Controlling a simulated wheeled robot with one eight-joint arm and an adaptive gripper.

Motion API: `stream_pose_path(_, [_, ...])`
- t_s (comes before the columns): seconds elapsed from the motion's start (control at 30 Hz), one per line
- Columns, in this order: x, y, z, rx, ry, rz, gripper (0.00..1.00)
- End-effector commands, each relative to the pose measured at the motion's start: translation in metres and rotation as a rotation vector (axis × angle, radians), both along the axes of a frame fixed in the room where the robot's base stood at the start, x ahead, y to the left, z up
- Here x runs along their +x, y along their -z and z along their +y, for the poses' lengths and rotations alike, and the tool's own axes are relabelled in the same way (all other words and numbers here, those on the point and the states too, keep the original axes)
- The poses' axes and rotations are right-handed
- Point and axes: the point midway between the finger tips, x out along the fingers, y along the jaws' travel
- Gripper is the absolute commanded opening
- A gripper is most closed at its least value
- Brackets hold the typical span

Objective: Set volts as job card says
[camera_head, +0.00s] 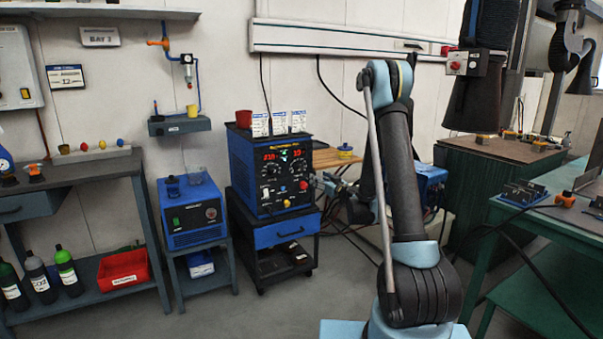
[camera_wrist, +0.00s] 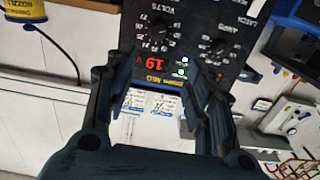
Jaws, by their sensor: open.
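The blue and black welder (camera_head: 270,168) stands on a cart, with two red displays and several knobs on its front. The volts knob (camera_wrist: 158,27) is dark and shows upside down in the wrist view, beside its VOLTS label. A red display (camera_wrist: 152,63) is partly framed by my fingers; its inverted digits are hard to read for certain. Several white cards (camera_head: 279,123) stand on the welder's top; their text is too small to read. My gripper (camera_wrist: 165,88) is open and empty, apart from the knob. In the head view I cannot make out the gripper behind my arm.
A red cup (camera_head: 243,118) stands on the welder top. A smaller blue unit (camera_head: 192,212) sits on a stand to the left. A bench (camera_head: 75,170) with bottles and a red bin (camera_head: 123,268) is at far left. A green table (camera_head: 540,222) is at right. Cables hang behind the welder.

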Motion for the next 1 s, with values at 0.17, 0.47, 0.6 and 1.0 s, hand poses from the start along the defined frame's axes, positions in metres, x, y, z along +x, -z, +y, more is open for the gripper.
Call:
stream_pose_path(0.17, [0.006,0.006,0.001,0.004,0.011,-0.008,0.49])
stream_pose_path(0.47, [0.039,0.006,0.024,0.004,0.01,-0.008,0.49])
stream_pose_path(0.6, [0.06,0.006,0.038,0.004,0.009,-0.008,0.49])
stream_pose_path(1.0, [0.118,0.006,0.077,0.004,0.01,-0.008,0.49])
